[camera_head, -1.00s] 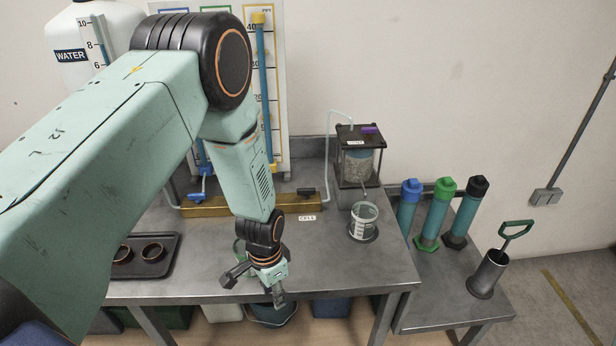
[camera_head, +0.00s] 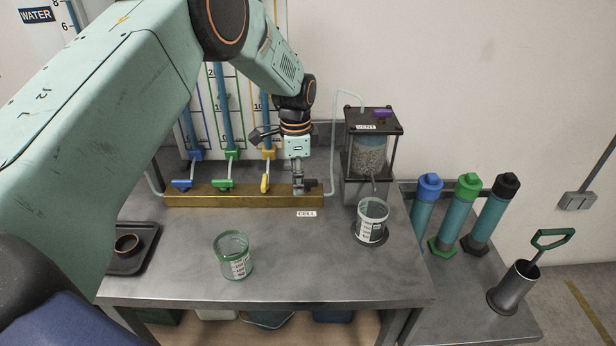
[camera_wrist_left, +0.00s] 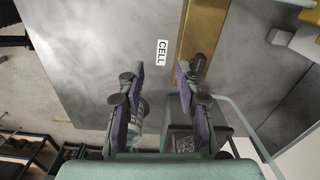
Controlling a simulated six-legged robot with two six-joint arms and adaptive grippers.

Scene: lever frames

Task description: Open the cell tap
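The cell tap (camera_head: 312,184) has a small black handle at the right end of the brass manifold (camera_head: 215,196), behind the CELL label (camera_head: 306,213). My left gripper (camera_head: 298,189) points down at this end of the manifold, just left of the black handle, partly covering it. In the left wrist view the gripper (camera_wrist_left: 155,75) has its two fingers spread, with nothing held between them. The black handle (camera_wrist_left: 204,64) shows there beside the tip of the right-hand finger, outside the gap. Contact cannot be told. My right gripper is not in view.
Blue (camera_head: 182,184), green (camera_head: 223,184) and yellow (camera_head: 265,184) taps line the manifold's left part. The clear cell (camera_head: 371,155) in its black frame stands right, above a beaker (camera_head: 372,222). A green-rimmed beaker (camera_head: 233,258) stands in front. The bench between is clear.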

